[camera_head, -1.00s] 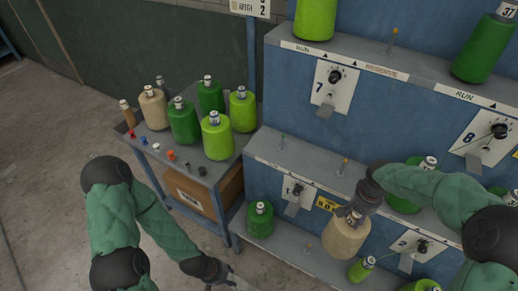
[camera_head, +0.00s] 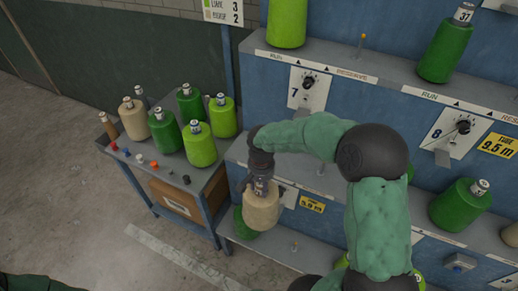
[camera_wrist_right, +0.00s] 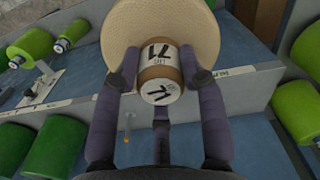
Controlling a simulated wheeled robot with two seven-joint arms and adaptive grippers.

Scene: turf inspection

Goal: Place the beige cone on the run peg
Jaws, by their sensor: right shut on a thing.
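My right gripper (camera_head: 260,180) is shut on the beige cone (camera_head: 262,210) by its labelled top and holds it in front of the blue rack, near the yellow tag (camera_head: 312,204). A thin peg (camera_head: 320,170) stands on the rack's middle ledge, right of the gripper. Another peg with an orange tip (camera_head: 294,245) stands on the lower shelf. I cannot tell which is the run peg. My left gripper is out of view.
A grey cart (camera_head: 200,178) at left carries several green cones and a beige cone (camera_head: 133,118). A green cone (camera_head: 243,224) is partly hidden behind the held cone. More green cones (camera_head: 460,205) stand on the rack at right. The floor in front is clear.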

